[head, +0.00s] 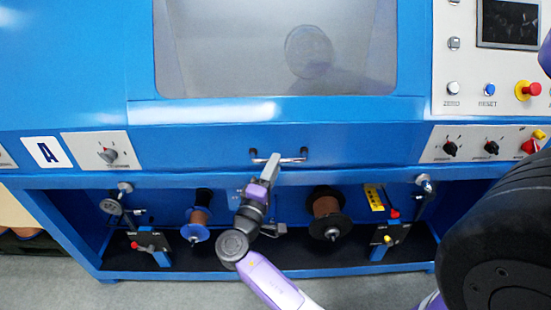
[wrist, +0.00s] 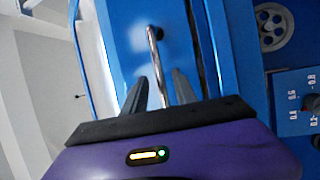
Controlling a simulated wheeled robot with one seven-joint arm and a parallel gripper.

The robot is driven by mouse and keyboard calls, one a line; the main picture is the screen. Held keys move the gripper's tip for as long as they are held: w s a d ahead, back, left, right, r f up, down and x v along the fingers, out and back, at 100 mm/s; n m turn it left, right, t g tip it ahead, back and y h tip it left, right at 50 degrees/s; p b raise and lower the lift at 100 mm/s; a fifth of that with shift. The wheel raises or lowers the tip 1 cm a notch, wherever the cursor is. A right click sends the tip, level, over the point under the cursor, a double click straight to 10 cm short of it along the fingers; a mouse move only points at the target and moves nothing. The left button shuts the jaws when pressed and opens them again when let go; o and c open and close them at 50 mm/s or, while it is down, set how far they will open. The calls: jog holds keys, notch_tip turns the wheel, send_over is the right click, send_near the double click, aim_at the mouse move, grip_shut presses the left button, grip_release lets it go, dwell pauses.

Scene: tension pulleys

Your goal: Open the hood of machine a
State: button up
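Machine a (head: 75,75) is a large blue cabinet with a blue letter A label (head: 46,152). Its hood (head: 215,113) looks shut and has a big grey window (head: 230,55). A metal bar handle (head: 295,159) sits at the lower front of the hood. My gripper (head: 268,168) is at the left part of this handle. In the wrist view the handle bar (wrist: 156,62) runs between the two fingers of my gripper (wrist: 160,90). The fingers are apart with visible gaps beside the bar. The head view hides whether they touch it.
Below the hood is an open bay with a left spool (head: 198,215), a right spool (head: 326,207) and tension gauges. Control panels with knobs (head: 107,155) and a red emergency button (head: 534,89) flank the handle. Grey floor lies in front.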

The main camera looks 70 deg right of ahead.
jog(key=shift+d+r, duration=0.15)
jog(key=shift+d, duration=0.6)
jog(key=shift+d+r, duration=0.1)
jog(key=shift+d, duration=0.65)
jog(key=shift+c, duration=0.4)
grip_shut()
